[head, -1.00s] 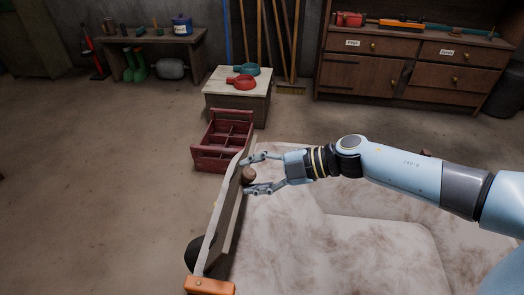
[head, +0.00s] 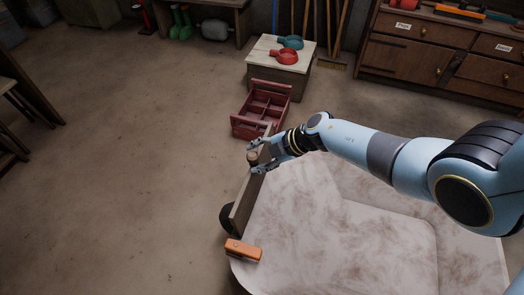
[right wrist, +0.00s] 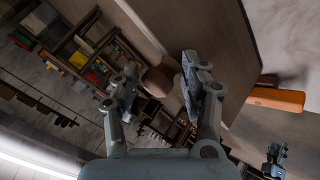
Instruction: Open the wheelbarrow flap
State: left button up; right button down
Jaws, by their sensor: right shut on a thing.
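The wheelbarrow (head: 385,235) is a pale, dirt-stained tray at the lower right of the head view. Its flap (head: 246,205) is a brown board along the tray's left end, with a round brown knob (head: 252,157). My right gripper (head: 257,159) reaches over the board and is shut on the knob, one finger on each side. In the right wrist view the knob (right wrist: 158,79) sits between the fingertips, partly hidden. An orange piece (head: 243,250) is at the tray's near left corner. A small gripper, seemingly my left (right wrist: 276,153), shows at the lower right of the wrist view.
A red toolbox (head: 253,127) stands on the floor just beyond the flap. Behind it is a low table (head: 262,68) with a red and a teal pan. A drawer cabinet (head: 400,52) is at the back right. The floor left of the flap is clear.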

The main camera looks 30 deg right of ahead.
jog(key=shift+s+a, duration=0.1)
jog(key=shift+a, duration=0.05)
jog(key=c, duration=1)
grip_release()
jog(key=shift+f, duration=0.1)
jog(key=shift+o, duration=0.2)
jog(key=v, duration=1.2)
jog(key=shift+a, duration=0.1)
